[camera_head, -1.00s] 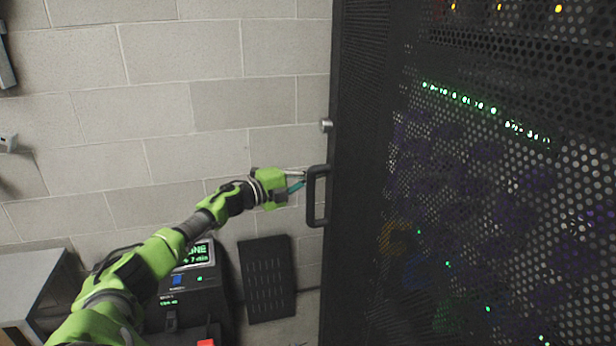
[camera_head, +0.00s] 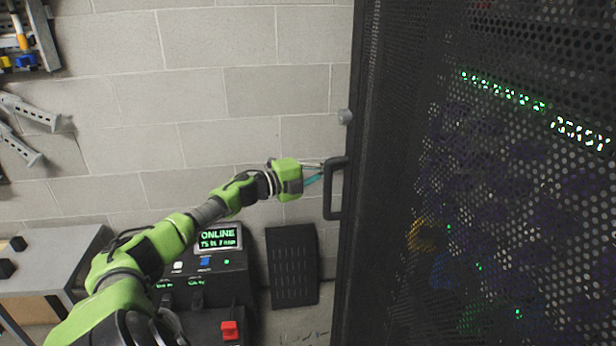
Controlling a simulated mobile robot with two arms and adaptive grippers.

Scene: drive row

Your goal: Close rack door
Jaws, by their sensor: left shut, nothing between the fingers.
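The rack door (camera_head: 480,200) is a black perforated panel filling the right side of the head view. Green lights and cables show through its holes. My right gripper is not in view. Whether the door is fully against its frame cannot be seen.
A black unit with an "ONLINE" screen (camera_head: 219,237) and a red switch (camera_head: 230,330) stands below my left arm. A dark slotted panel (camera_head: 293,265) leans at the block wall (camera_head: 200,90).

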